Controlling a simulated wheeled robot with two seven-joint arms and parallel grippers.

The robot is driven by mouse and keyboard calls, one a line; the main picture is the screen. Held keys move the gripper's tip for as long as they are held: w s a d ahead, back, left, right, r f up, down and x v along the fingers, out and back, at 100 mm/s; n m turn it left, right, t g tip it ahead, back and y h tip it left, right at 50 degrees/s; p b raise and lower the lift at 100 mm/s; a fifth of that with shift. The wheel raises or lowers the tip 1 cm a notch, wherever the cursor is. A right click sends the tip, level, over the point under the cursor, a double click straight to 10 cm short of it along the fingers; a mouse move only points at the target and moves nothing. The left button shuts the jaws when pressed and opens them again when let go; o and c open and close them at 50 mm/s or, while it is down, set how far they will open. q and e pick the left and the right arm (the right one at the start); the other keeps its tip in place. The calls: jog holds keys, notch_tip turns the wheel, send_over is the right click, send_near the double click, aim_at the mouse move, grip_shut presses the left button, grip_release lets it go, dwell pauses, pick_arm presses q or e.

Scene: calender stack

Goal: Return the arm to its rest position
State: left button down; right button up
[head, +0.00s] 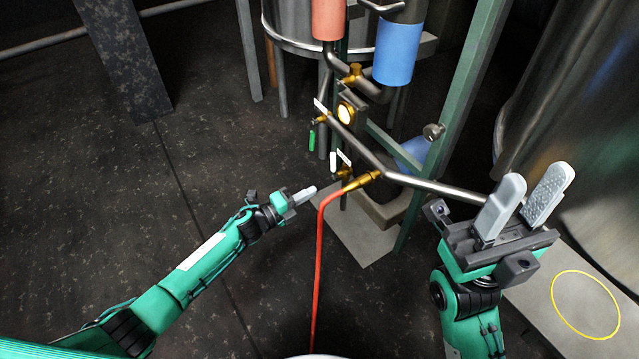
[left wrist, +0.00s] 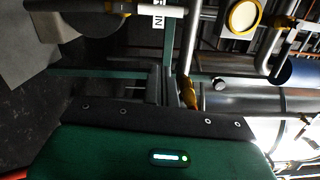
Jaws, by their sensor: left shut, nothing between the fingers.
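My left arm (head: 205,262) reaches in from the lower left in the head view. Its gripper (head: 305,195) is shut and empty, just left of the red hose and apart from it. My right gripper (head: 524,200) is open and empty at the right, its two grey pads pointing up with a gap between them. The left wrist view shows a green casing with a small lit display (left wrist: 170,158) along the bottom, and pipework beyond it.
A red hose (head: 319,260) runs down from a brass fitting (head: 361,181) on the pipework. A green valve handle (head: 312,141), a round gauge (head: 345,113) and a green post (head: 452,120) stand behind. A large metal tank fills the right. Dark floor at left is open.

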pick_arm(q)
jog(key=shift+s+a, duration=0.25)
jog(key=shift+r, duration=0.1)
